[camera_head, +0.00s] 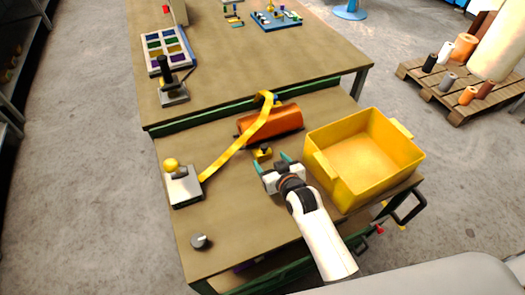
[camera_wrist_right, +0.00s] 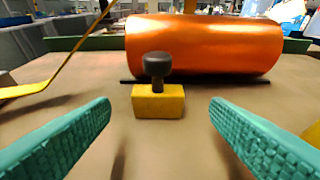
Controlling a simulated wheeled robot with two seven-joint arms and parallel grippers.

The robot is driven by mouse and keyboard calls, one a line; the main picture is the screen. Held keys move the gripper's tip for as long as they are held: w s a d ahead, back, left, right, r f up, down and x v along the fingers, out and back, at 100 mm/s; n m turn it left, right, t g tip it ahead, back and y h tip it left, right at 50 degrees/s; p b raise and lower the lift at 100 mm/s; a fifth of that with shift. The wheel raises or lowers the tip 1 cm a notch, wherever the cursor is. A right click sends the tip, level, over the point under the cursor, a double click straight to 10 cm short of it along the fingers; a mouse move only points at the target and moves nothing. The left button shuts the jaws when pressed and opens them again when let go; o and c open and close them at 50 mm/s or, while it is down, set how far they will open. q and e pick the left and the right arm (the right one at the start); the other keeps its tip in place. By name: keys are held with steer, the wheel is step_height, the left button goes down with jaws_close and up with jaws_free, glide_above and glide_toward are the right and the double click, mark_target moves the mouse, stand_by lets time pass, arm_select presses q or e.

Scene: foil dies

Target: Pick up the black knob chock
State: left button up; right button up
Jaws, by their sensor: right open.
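The chock is a small yellow block (camera_wrist_right: 159,102) with a black knob (camera_wrist_right: 157,65) on top. It stands upright on the table in front of an orange roll (camera_wrist_right: 205,45). In the head view the chock (camera_head: 263,153) sits just beyond my right gripper (camera_head: 273,164). My right gripper (camera_wrist_right: 160,128) is open and empty, with its teal fingers spread either side of the chock in the wrist view and apart from it. My left gripper is not in view.
A yellow bin (camera_head: 337,180) stands close to the right of my right gripper. A yellow strip (camera_head: 236,145) runs from the orange roll to a device with a yellow ball (camera_head: 172,164). A grey knob (camera_head: 200,241) lies near the front left. Bare table lies between them.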

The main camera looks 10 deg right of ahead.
mark_target(265, 156)
steer(key=shift+p+x, duration=0.55)
steer(key=shift+x, duration=2.25)
steer(key=shift+a, duration=0.1)
steer(key=shift+c, duration=0.2)
steer(key=c, duration=1.1)
steer(key=shift+o, duration=0.2)
steer(key=shift+s+r, duration=0.1)
steer(key=shift+r, duration=0.05)
